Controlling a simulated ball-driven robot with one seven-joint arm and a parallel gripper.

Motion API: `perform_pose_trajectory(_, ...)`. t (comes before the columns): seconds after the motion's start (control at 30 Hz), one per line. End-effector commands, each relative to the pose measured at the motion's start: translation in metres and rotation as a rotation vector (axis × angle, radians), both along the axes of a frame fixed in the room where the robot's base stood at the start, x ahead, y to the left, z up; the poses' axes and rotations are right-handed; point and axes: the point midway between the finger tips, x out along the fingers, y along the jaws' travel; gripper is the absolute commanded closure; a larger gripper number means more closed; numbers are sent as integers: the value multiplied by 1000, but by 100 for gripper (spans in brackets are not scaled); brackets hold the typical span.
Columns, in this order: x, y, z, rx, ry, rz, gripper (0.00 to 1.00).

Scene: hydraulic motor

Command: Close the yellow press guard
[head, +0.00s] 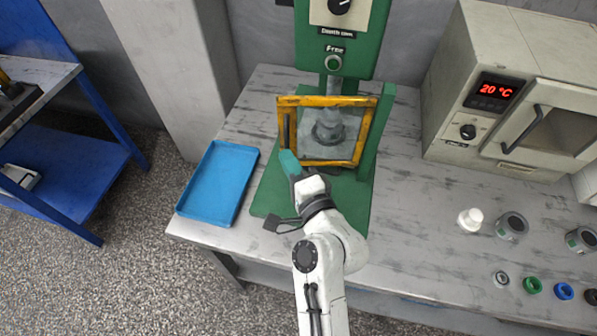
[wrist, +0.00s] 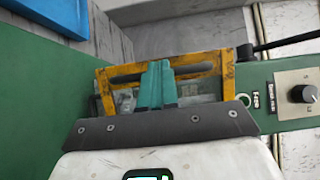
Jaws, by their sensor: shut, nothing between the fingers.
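The yellow press guard (head: 325,101), a yellow frame around a clear pane, stands across the front of the green press (head: 335,42). Its right edge is by a green side plate; whether it is fully closed, I cannot tell. A dark upright handle (head: 286,130) is on its left side. My gripper (head: 287,157) is shut and empty, its teal fingertips at the guard's lower left, just below the handle. In the wrist view, the teal fingers (wrist: 157,84) are together in front of the yellow frame (wrist: 105,95). Whether they touch it, I cannot tell.
An empty blue tray (head: 219,181) lies left of the press. An oven (head: 478,128) reading 20 °C stands at right. A white part (head: 470,219), grey jars (head: 511,226) and several coloured rings (head: 532,285) are on the right of the bench.

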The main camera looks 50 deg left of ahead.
Motion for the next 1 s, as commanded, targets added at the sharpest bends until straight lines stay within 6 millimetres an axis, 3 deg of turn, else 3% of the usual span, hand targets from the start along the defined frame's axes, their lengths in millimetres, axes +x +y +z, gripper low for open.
perform_pose_trajectory(0.4, 19, 36, -1, 0, 0, 4, 100)
perform_pose_trajectory(1.0, 26, 42, 1, 1, 0, -1, 100)
